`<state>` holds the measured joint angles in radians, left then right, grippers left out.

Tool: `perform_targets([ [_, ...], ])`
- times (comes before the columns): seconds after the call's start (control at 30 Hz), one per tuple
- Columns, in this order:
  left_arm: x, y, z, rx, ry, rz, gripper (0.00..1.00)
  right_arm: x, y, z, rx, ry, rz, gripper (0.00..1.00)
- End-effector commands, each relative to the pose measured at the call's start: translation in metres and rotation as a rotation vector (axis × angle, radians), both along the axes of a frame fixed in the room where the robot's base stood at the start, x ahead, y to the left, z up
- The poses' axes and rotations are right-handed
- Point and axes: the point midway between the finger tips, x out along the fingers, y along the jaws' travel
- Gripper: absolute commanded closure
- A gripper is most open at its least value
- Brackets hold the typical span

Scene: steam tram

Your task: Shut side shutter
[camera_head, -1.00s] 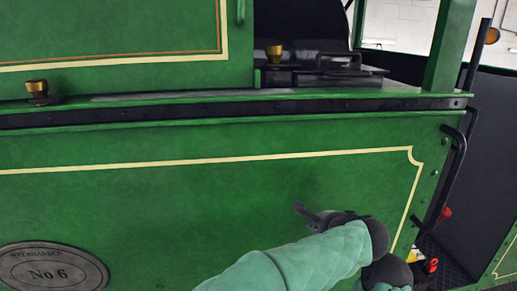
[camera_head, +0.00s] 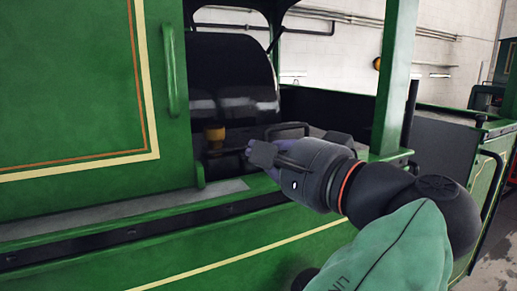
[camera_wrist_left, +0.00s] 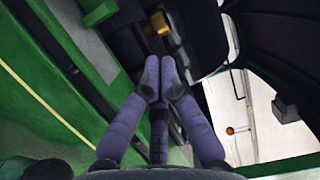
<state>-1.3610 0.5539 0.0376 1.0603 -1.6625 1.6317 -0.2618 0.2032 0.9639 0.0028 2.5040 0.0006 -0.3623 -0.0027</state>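The side shutter (camera_head: 65,80) is a green panel with cream and orange lining at the left of the head view. A vertical green handle (camera_head: 169,70) stands near its right edge. The opening between this edge and the green post (camera_head: 396,75) is uncovered. My left gripper (camera_head: 252,152) is at the opening, above the sill, right of the handle and apart from it. Its fingers look closed together and hold nothing; their tips also show close together in the left wrist view (camera_wrist_left: 160,78). My right gripper is not in view.
A brass fitting (camera_head: 214,137) stands inside the opening, close beyond my fingertips; it also shows in the left wrist view (camera_wrist_left: 161,23). The dark sill ledge (camera_head: 130,235) runs below the shutter. A pale wall (camera_head: 330,60) lies behind.

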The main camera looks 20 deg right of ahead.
Motion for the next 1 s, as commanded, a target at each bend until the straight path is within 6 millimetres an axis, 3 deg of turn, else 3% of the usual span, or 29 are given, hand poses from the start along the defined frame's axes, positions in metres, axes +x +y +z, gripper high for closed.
perform_targets([
  [0.37,0.068,0.022,0.002,-0.001,0.002,0.002,1.00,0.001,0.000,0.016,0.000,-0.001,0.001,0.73],
  [0.63,0.064,0.051,0.001,-0.001,0.001,-0.001,1.00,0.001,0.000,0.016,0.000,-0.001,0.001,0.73],
  [1.0,0.063,0.059,0.000,0.000,0.001,-0.001,1.00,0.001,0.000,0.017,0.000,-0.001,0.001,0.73],
])
